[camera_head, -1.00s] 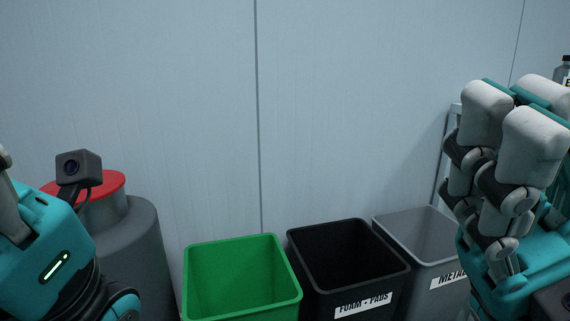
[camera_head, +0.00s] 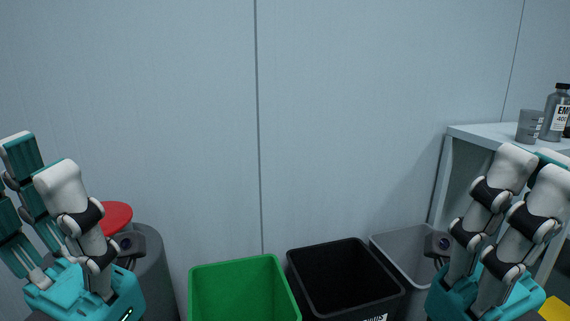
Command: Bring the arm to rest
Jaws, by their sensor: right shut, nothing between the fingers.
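My right gripper (camera_head: 531,176) is at the lower right, with its white and teal fingers pointing up. It is shut with nothing held, in front of the grey bin and the table.
A green bin (camera_head: 237,268), a black bin (camera_head: 345,252) and a grey bin (camera_head: 400,238) stand between my grippers. A white table (camera_head: 475,133) at right bears a grey cup (camera_head: 529,126) and a bottle (camera_head: 556,115).

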